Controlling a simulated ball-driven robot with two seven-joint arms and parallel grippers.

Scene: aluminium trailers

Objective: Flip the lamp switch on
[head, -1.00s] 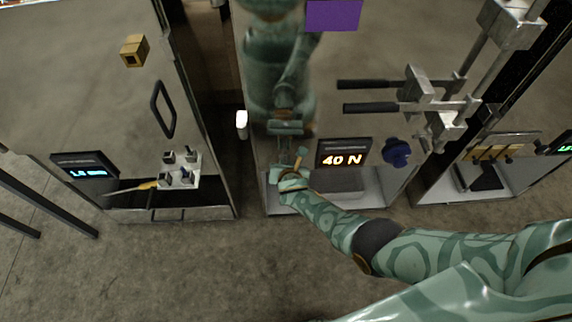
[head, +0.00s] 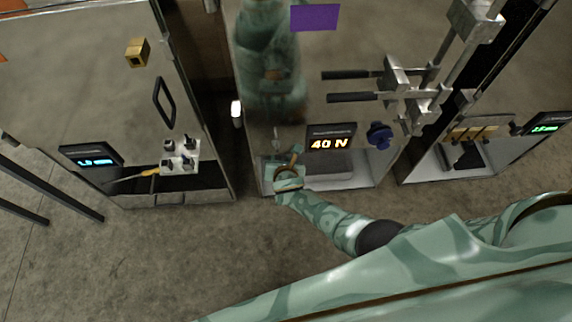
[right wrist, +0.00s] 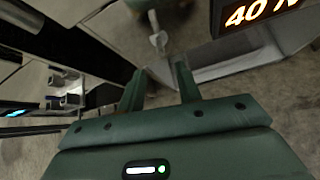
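A small pale toggle lever (head: 277,138) stands on the reflective face of the middle panel, above my right gripper and left of the "40 N" display (head: 330,143). What looks like the same lever shows in the right wrist view (right wrist: 158,38), beyond the fingertips and apart from them. I cannot tell for sure that it is the lamp switch, nor its position. My right gripper (head: 284,160) is low in front of this panel. In the right wrist view its two fingers (right wrist: 160,78) are apart with nothing between them. My left gripper is not in view.
A small glowing white block (head: 237,108) sits at the middle panel's left edge. Right of the gripper are a blue knob (head: 380,135) and dark bar handles (head: 355,97). The left panel carries a black handle (head: 163,103) and a socket block (head: 180,156).

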